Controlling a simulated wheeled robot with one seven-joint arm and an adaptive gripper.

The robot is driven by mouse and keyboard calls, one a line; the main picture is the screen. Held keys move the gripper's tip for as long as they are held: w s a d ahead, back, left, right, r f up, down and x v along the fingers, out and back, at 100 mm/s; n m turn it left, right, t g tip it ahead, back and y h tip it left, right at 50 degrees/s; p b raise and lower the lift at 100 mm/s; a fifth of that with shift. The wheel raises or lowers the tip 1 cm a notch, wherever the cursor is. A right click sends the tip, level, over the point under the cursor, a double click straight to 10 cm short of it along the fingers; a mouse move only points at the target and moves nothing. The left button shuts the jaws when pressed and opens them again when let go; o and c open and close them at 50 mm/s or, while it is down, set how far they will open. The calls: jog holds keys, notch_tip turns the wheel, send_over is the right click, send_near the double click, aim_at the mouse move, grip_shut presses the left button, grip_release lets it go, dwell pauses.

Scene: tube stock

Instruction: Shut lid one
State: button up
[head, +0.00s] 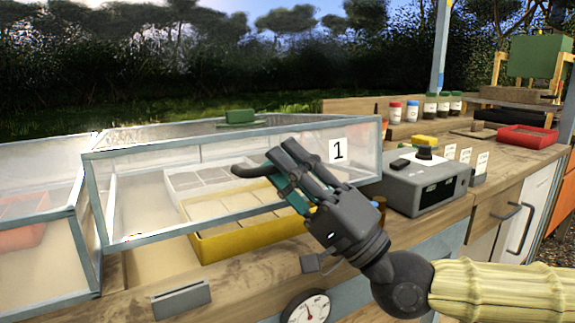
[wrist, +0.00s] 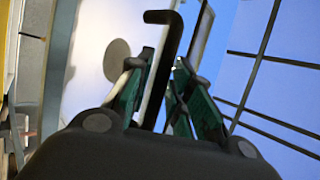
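Lid one, a clear pane in a grey-blue frame (head: 230,230) with a "1" label (head: 338,150), stands raised at a steep tilt over the case on the bench. A yellow tray (head: 245,240) and a white tray (head: 185,182) show through or behind it. My gripper (head: 275,160) is in front of the pane's right half, its fingers pointing up and left. In the wrist view its green-padded fingers (wrist: 165,85) stand apart, with a black bent bar (wrist: 172,35) between them. I cannot tell whether the bar is the lid's handle, or whether the fingers touch it.
Another glazed case (head: 35,250) stands at the left. A grey device (head: 425,185) sits right of the lid, with jars (head: 437,107) and a red tray (head: 522,138) behind. A dial (head: 310,308) and a grey bracket (head: 181,298) are on the bench front.

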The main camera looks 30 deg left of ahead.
jog(key=v, duration=1.2)
